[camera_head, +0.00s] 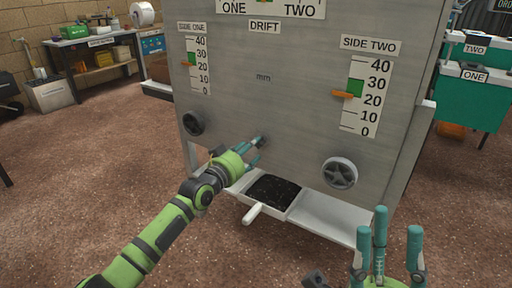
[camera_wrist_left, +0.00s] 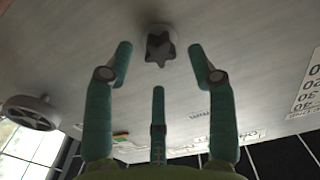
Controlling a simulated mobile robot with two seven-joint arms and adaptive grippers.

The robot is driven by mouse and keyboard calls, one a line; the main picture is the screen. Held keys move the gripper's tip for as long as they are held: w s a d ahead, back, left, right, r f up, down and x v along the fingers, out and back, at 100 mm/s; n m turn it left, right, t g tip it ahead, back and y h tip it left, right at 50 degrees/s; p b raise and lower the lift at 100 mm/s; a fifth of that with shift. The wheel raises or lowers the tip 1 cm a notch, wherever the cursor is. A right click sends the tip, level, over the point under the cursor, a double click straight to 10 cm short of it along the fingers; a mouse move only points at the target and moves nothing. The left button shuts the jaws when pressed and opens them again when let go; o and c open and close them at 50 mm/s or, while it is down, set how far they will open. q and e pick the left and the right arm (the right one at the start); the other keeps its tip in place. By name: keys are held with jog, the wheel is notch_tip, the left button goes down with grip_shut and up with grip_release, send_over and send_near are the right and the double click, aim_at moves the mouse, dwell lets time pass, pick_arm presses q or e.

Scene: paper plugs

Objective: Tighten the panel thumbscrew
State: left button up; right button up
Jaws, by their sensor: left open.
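The panel thumbscrew (camera_wrist_left: 158,46) is a dark star-shaped knob on the grey panel (camera_head: 290,110). In the left wrist view it shows between the tips of the two outer fingers, with the third finger below it. My left gripper (camera_head: 254,149) is open and empty at the lower middle of the panel; it also shows in the left wrist view (camera_wrist_left: 159,65). In the head view its fingers mostly hide the thumbscrew. I cannot tell whether any finger touches it. My right gripper (camera_head: 388,222) is open and empty at the lower right, fingers upward, apart from the panel.
A dark handwheel (camera_head: 193,123) is at the panel's left and a grey one (camera_head: 340,172) at its right. The scales (camera_head: 366,97) have orange pointers. A black-lined tray (camera_head: 272,190) with a white handle (camera_head: 252,214) sits below. The floor in front is clear.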

pick_arm(q)
jog(key=shift+b+x, duration=1.65)
jog(key=shift+b, duration=0.5)
jog(key=c, duration=1.1)
grip_shut()
jog(key=m, duration=0.3)
jog(key=shift+b, duration=0.35)
